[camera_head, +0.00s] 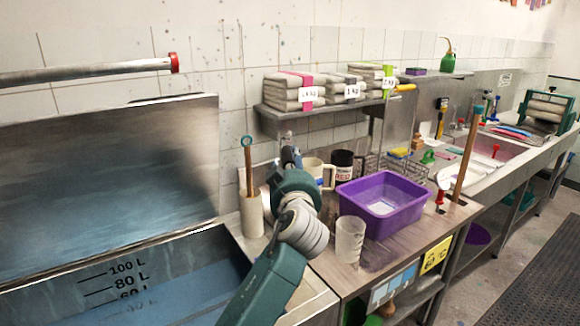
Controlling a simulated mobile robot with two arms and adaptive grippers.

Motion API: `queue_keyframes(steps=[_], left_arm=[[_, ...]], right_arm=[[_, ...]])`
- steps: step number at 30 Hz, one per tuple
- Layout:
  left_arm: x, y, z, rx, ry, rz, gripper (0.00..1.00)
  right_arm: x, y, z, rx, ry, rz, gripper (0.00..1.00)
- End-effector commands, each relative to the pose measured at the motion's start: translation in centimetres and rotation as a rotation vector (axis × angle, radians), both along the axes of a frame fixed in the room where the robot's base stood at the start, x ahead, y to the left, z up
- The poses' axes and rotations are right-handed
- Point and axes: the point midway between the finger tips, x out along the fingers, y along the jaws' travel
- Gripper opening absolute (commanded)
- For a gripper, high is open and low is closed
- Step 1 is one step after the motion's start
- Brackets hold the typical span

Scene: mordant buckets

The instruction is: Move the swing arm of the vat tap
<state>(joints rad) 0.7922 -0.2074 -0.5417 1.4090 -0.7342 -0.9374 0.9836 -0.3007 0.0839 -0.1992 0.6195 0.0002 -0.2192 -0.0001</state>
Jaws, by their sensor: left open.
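A grey metal pipe with a red end (90,72), which looks like the vat tap's swing arm, reaches in from the left edge at the upper left. It lies above the steel vat (215,245), which has litre marks inside and a raised back panel or lid. My left arm rises from the bottom middle, and its left gripper (288,155) is small and partly hidden behind my own wrist. The gripper is open, under the wall shelf, well to the right of the pipe and apart from it. The pipe's base is out of view. My right gripper is not in view.
The shelf (320,112) carries folded cloth. Air between pipe and gripper looks clear.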

Motion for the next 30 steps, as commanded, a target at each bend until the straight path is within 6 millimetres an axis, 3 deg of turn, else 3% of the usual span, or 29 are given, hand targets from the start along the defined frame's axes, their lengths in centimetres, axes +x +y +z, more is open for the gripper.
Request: queue_keyframes(steps=[5, 16, 21, 29, 30], left_arm=[[0.0, -0.1, 2.0, -0.003, -0.005, 0.000, 0.45], [0.0, -0.2, 8.6, -0.002, -0.001, -0.002, 0.45], [0.0, -0.2, 9.7, -0.001, 0.003, -0.002, 0.45], [0.0, -0.2, 9.8, 0.000, 0.003, -0.002, 0.45], [0.0, -0.2, 9.8, 0.000, 0.003, -0.002, 0.45]], right_arm=[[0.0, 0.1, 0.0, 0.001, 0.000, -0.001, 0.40], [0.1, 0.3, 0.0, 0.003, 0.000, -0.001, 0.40], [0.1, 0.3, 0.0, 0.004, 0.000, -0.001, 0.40], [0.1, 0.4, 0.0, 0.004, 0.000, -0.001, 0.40], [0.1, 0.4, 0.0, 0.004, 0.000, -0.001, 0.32]])
